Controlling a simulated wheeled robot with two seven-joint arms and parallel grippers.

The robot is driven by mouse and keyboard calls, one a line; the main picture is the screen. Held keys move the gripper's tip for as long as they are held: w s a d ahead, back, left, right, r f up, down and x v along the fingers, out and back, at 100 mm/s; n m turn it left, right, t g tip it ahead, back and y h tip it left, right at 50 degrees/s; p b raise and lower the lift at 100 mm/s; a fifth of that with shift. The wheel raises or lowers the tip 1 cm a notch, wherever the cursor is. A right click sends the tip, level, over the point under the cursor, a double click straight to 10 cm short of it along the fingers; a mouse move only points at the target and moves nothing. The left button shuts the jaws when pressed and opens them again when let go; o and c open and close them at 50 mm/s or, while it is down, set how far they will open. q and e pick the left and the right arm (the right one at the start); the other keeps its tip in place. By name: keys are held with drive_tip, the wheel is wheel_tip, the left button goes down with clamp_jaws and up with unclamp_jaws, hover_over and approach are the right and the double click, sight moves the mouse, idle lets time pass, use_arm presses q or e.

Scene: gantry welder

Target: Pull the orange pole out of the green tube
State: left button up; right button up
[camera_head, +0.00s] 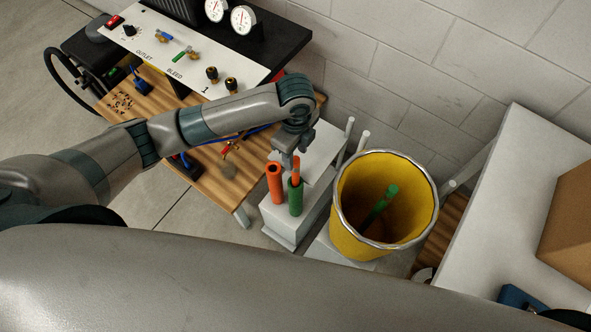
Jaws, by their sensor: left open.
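The green tube (295,199) stands upright on a white block. The orange pole (296,171) sticks up a short way out of its top; its lower part is hidden inside the tube. An orange tube (274,184) stands just left of the green one. My left gripper (289,158) points down just above these tubes, close to the top of the orange pole. It is open and holds nothing that I can see. I cannot tell whether a finger touches the pole. My right gripper is not in view.
A yellow bucket (351,221) with a green pole (381,205) inside stands right of the tubes. A wooden bench (214,191) with a gauge panel (191,50) is at the left. A white table (516,196) with a brown box (572,222) is at the right. A block wall stands behind.

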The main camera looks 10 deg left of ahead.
sight(296, 174)
use_arm(q)
wheel_tip(296, 174, down, 12)
drive_tip(key=shift+f+p, duration=0.25)
drive_tip(key=shift+p, duration=0.8)
drive_tip(key=shift+c, duration=0.6)
clamp_jaws()
